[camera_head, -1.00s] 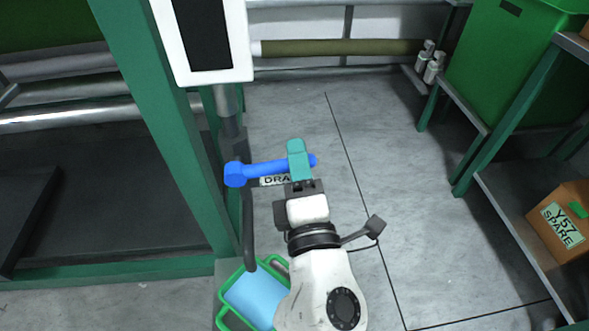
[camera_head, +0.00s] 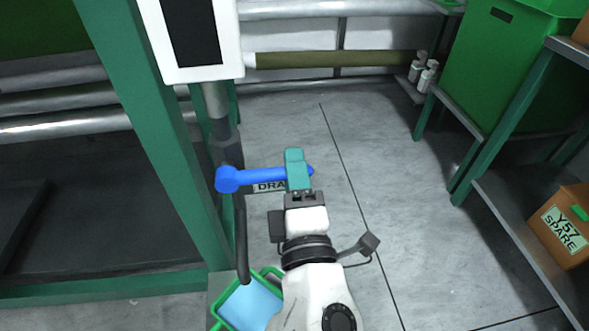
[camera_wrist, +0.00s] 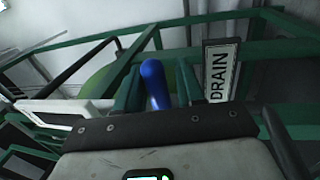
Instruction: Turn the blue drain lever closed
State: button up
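The blue drain lever (camera_head: 255,176) sticks out to the right from its pivot beside the green post in the head view. It lies close to level in that picture. My gripper (camera_head: 296,170) is at the lever's free end, and its teal finger covers part of the lever; a bit of the tip shows on the right. In the wrist view, the lever (camera_wrist: 155,84) stands between the two teal fingers of my gripper (camera_wrist: 158,86). Whether both fingers press on it cannot be made out. A DRAIN label (camera_head: 268,187) shows just below the lever, partly hidden; it is also in the wrist view (camera_wrist: 218,72).
A green-rimmed tub with light blue contents (camera_head: 268,273) is below left of my arm. A green post (camera_head: 150,130) and a white-framed panel (camera_head: 233,50) stand left. A shelf with a box marked Y57 SPARE (camera_head: 562,228) is at right. The floor between is clear.

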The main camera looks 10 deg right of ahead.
jog(key=shift+o, duration=0.5)
jog(key=shift+s, duration=0.1)
jog(key=s+f, duration=0.2)
jog(key=s, duration=0.8)
jog(key=shift+s+a, duration=0.2)
jog(key=shift+a, duration=0.05)
